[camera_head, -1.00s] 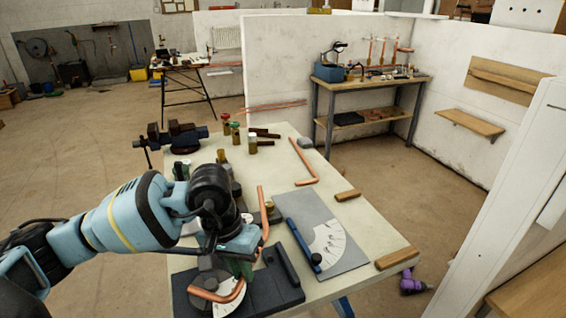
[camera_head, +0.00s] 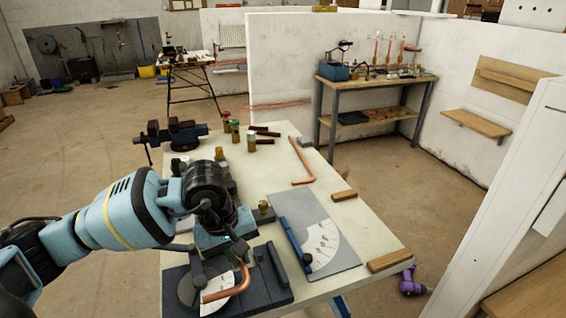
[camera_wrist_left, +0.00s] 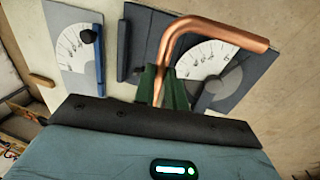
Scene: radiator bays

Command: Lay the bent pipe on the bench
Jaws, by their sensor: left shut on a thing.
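My left gripper (camera_head: 232,256) is shut on a bent copper pipe (camera_head: 238,284), over the near end of the bench (camera_head: 350,214). In the left wrist view the bent pipe (camera_wrist_left: 215,31) runs up from between the green fingers (camera_wrist_left: 164,88) and bends to the right. In the head view it lies in front of the pipe bender (camera_head: 268,283), a dark base with a white dial; I cannot tell whether it touches. Part of the pipe is hidden by the gripper. My right gripper is not in view.
Another bent copper pipe (camera_head: 307,170) lies farther back on the bench. A grey board with a white angle scale (camera_head: 318,240) and a blue bar is beside the bender. Wooden blocks (camera_head: 390,260) lie along the right edge. A vise (camera_head: 172,134) and several fittings stand at the back left.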

